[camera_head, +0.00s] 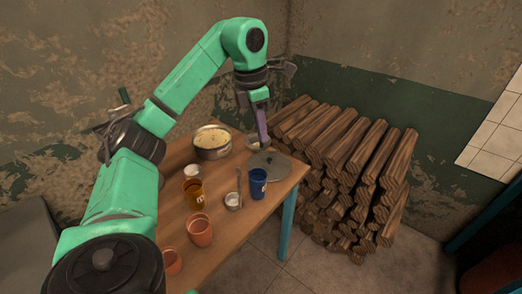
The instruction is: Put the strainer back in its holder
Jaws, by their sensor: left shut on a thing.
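My left gripper (254,103) is shut on the purple handle of the strainer (262,125) above the table's far right part. The handle points steeply down. A pale round part shows beside its lower end, close to the table; I cannot tell whether it is the strainer's bowl or the holder. No holder can be picked out for certain. My right gripper is not in view.
The wooden table (215,232) carries a pot (212,143), a grey lid (270,168), a blue cup (258,184), an orange jar (194,193), clay cups (200,231) and a small metal cup (233,201). Stacked logs (345,160) stand to the right.

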